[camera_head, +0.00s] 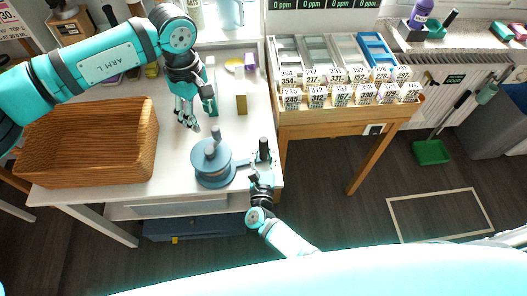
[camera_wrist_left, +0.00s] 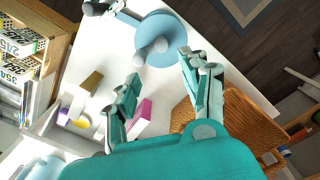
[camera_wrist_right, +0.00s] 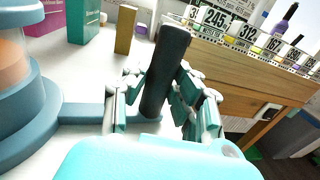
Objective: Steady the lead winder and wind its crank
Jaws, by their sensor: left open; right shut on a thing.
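The lead winder (camera_head: 214,163) is a blue-grey round drum with a knob (camera_head: 211,147) on top, standing on the white table near its front right. A flat arm runs from its base to an upright dark handle (camera_head: 264,147). My right gripper (camera_head: 259,176) is shut around this handle; the right wrist view shows the handle (camera_wrist_right: 165,70) upright between the fingers. My left gripper (camera_head: 188,122) is open and empty, behind and left of the drum. The left wrist view shows the drum (camera_wrist_left: 155,50) beyond its spread fingers (camera_wrist_left: 158,77).
A wicker basket (camera_head: 85,183) fills the table's left side. A yellowish block (camera_head: 241,104), a green block and a purple block (camera_head: 250,61) stand behind the winder. A wooden stand with labelled bins (camera_head: 350,118) is at the right.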

